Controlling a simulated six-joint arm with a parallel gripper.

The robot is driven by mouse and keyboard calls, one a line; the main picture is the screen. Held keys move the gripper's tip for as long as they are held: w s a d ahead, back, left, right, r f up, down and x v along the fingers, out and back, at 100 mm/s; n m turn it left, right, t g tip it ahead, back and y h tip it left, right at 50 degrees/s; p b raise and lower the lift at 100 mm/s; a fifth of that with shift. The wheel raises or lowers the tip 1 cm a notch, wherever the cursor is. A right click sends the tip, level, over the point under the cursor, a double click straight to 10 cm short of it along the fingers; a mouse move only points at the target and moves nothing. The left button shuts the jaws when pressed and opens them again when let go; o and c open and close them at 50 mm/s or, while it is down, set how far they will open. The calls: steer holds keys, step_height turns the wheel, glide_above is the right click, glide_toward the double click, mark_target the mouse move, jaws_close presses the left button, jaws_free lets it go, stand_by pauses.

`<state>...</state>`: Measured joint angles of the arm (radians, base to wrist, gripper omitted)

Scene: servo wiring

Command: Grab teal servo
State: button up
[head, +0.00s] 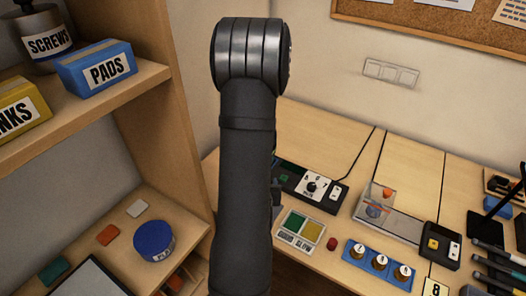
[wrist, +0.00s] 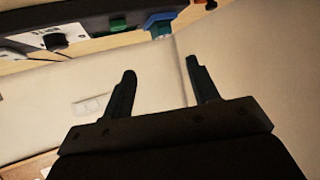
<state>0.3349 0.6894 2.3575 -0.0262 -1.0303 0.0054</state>
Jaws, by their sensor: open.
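In the wrist view, my gripper (wrist: 161,70) is open, with its two fingers apart and nothing between them. A small blue-and-teal block (wrist: 162,22) shows beyond the fingertips at the end of a black device; it may be the teal servo, but I cannot tell for sure. In the head view my dark arm hides most of my gripper and part of the bench. A dark green patch (head: 286,164) shows on the left part of the black dial device (head: 312,188), beside my arm.
A pad with green and yellow squares (head: 302,230), a red button (head: 333,243) and a blue strip with several knobs (head: 378,262) sit on the bench. A clear box (head: 377,203) stands further right. A wooden shelf (head: 100,110) rises at the left.

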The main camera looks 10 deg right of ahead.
steer(key=w+d+m+g+y, duration=0.15)
steer(key=w+g, duration=0.25)
steer(key=w, duration=0.7)
step_height(320, 180, up, 11)
steer(key=w+d+m+g, duration=0.1)
steer(key=w+m+g, duration=0.25)
steer(key=g, duration=0.25)
steer(key=x, duration=0.7)
steer(key=s+x, duration=0.1)
steer(key=x, duration=0.3)
steer(key=shift+f, duration=0.3)
steer(key=shift+a+x, duration=0.2)
steer(key=shift+x, duration=1.2)
steer(key=shift+a+x, duration=0.25)
steer(key=shift+x, duration=1.1)
steer(key=c, duration=1.1)
